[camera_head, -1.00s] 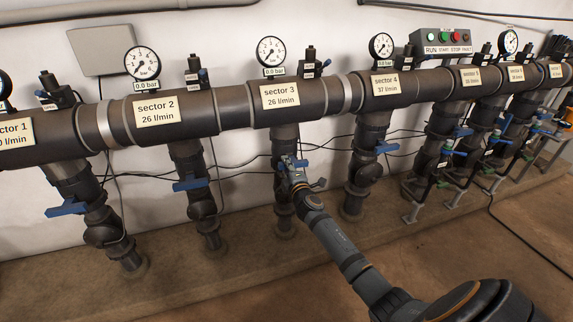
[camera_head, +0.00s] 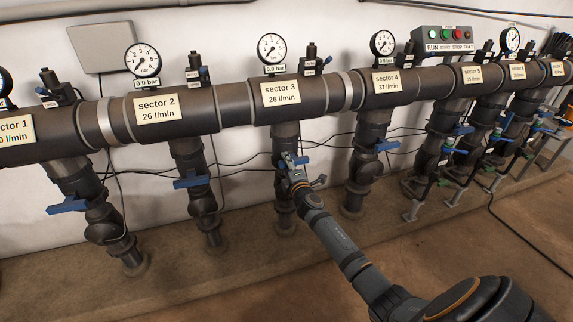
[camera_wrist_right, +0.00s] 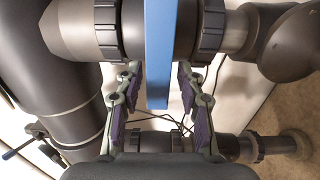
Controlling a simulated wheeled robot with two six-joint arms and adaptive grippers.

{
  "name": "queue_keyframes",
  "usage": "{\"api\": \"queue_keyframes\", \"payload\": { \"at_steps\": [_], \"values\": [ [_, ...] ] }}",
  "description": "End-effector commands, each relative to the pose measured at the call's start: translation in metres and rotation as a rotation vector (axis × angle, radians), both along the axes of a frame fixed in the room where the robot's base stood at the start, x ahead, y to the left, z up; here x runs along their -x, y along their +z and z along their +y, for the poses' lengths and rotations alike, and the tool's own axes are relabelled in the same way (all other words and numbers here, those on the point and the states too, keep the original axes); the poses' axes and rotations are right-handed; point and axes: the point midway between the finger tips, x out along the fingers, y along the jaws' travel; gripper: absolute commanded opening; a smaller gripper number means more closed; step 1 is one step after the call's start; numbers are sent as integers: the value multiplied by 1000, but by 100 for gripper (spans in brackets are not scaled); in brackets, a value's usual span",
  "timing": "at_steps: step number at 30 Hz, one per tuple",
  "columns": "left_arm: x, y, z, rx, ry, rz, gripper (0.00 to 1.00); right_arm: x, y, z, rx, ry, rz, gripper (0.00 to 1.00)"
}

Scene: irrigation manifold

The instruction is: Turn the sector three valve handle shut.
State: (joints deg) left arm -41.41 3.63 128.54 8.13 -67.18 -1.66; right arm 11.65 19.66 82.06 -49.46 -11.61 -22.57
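The sector three valve sits on the vertical pipe below the "sector 3" label (camera_head: 281,94). Its blue handle (camera_head: 302,161) is mostly hidden behind my right gripper (camera_head: 291,168) in the head view. In the right wrist view the handle (camera_wrist_right: 160,45) is a flat blue bar that shows crosswise to the valve pipe (camera_wrist_right: 105,28). My right gripper (camera_wrist_right: 160,82) is open, with one finger on each side of the bar's near end. Narrow gaps show between the fingers and the bar, so it does not look clamped. My left gripper is not in view.
Blue handles of sector 2 (camera_head: 191,183) and sector 4 (camera_head: 386,146) stand on the neighbouring pipes. Thin black cables hang along the wall behind. A control box (camera_head: 443,40) is above at the right. The brown floor (camera_head: 480,260) at the front right is clear.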

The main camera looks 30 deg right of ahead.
Motion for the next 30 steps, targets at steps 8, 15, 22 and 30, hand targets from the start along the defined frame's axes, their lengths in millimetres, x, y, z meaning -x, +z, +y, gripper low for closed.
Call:
{"api": "queue_keyframes", "payload": {
  "at_steps": [8, 15, 22, 30],
  "values": [
    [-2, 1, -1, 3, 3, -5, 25, 0, 1, 0, -1, 0, -1, 43],
    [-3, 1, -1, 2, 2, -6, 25, 32, -1, 8, 2, 2, 1, 43],
    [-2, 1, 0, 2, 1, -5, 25, 87, -1, 21, 2, 2, 3, 43],
    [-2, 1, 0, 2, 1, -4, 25, 116, 0, 28, -1, 0, 0, 43]
  ]
}}
